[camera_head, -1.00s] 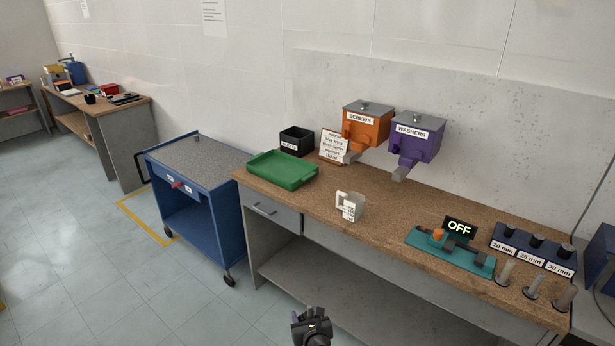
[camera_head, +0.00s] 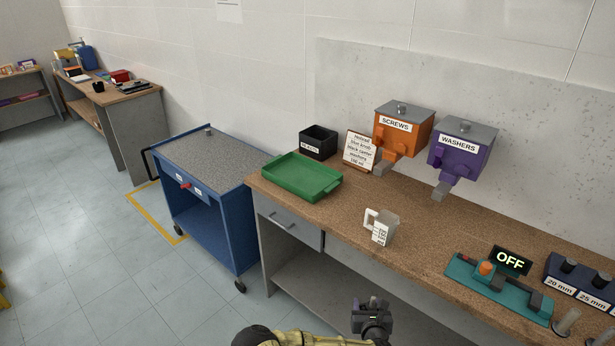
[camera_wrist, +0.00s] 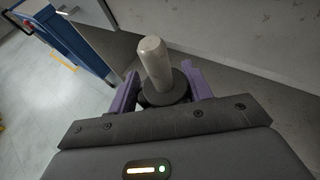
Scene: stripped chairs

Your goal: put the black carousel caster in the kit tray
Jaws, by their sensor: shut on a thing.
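My gripper (camera_head: 372,318) is low in front of the workbench, at the bottom of the head view. In the wrist view my gripper (camera_wrist: 163,88) has its purple fingers shut on the black caster (camera_wrist: 168,94), a dark round body with a pale stem (camera_wrist: 155,62) pointing away from the palm. The caster's underside is hidden by the gripper. The green tray (camera_head: 302,178), which looks like the kit tray, lies on the bench's left end, above and left of my gripper and well apart from it. Its visible floor looks empty.
Orange (camera_head: 403,128) and purple (camera_head: 461,147) dispensers hang behind. A blue cart (camera_head: 205,210) stands left.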

